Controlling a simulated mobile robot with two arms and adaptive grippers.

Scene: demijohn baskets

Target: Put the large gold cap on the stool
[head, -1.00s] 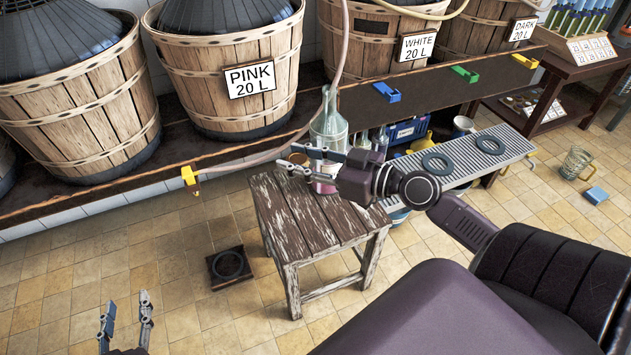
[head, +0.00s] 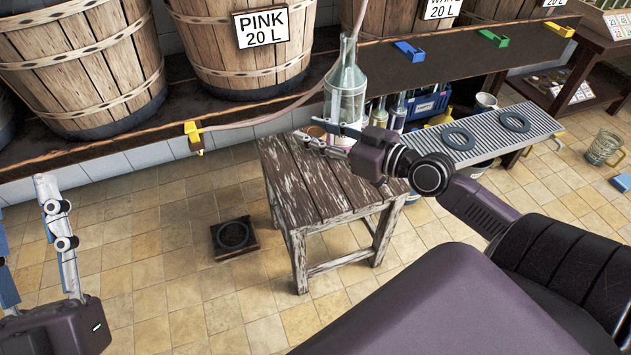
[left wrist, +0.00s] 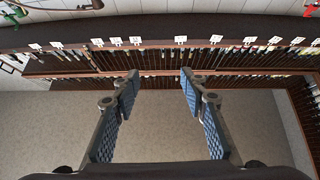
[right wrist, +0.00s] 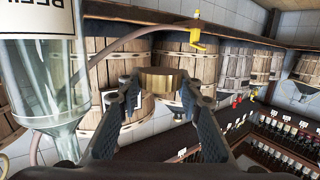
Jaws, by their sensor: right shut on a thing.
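The large gold cap (right wrist: 162,83) is held between the fingertips of my right gripper (right wrist: 160,90) in the right wrist view. In the head view the cap (head: 316,131) shows small and brownish at the fingertips of my right gripper (head: 323,137), by the far edge of the stool (head: 310,185).
A metal grating bench (head: 485,135) with two dark rings is to the right. A small dark square base (head: 234,238) lies on the floor left of the stool.

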